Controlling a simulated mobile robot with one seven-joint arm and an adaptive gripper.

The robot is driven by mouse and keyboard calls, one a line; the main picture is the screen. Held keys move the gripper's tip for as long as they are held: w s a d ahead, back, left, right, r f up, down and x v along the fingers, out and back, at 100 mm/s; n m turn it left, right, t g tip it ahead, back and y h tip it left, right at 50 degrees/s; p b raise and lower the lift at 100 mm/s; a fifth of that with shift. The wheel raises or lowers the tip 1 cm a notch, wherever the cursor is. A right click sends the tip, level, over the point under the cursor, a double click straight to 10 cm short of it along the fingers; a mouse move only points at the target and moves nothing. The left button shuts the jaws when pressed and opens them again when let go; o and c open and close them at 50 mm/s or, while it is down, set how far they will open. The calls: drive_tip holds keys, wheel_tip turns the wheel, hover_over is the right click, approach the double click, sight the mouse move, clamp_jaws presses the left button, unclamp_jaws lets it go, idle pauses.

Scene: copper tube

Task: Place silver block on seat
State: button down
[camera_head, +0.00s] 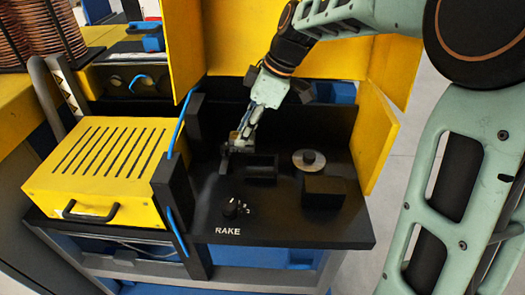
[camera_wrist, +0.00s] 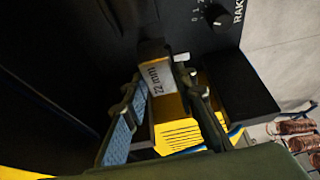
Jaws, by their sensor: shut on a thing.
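A silver block (camera_wrist: 156,74) marked "22 mm" sits between the fingertips of my gripper (camera_wrist: 163,84) in the wrist view. My gripper is shut on it. In the head view my gripper (camera_head: 238,141) points down over the left part of the black machine bed; the block is too small and dark there to make out clearly. A black open-topped fixture (camera_head: 262,168) stands just right of and in front of my gripper. I cannot tell for sure which part of the bed is the seat.
A silver disc (camera_head: 308,160) and a black box (camera_head: 322,191) stand to the right on the bed. A knob (camera_head: 231,208) is at the front, by "RAKE". A black post (camera_head: 176,200) and a yellow slotted cover (camera_head: 100,160) are left. Yellow panels rise behind and right.

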drive_tip(key=d+f, duration=0.1)
drive_tip(key=w+d+f, duration=0.1)
drive_tip(key=f, duration=0.1)
drive_tip(key=w+d+f, duration=0.1)
drive_tip(key=f, duration=0.1)
drive_tip(key=shift+w+d+f, duration=0.1)
drive_tip(key=shift+d+f, duration=0.05)
drive_tip(key=shift+d, duration=0.25)
drive_tip(key=shift+w+d+f, duration=0.1)
drive_tip(key=shift+f, duration=0.8)
drive_tip(key=shift+w+d+f, duration=0.1)
drive_tip(key=shift+f, duration=0.75)
drive_tip(key=shift+f, duration=0.1)
drive_tip(key=shift+f, duration=0.15)
drive_tip(key=c, duration=1.6)
unclamp_jaws()
drive_tip(key=shift+s, duration=0.1)
drive_tip(key=v, duration=1.2)
drive_tip(key=shift+r, duration=0.2)
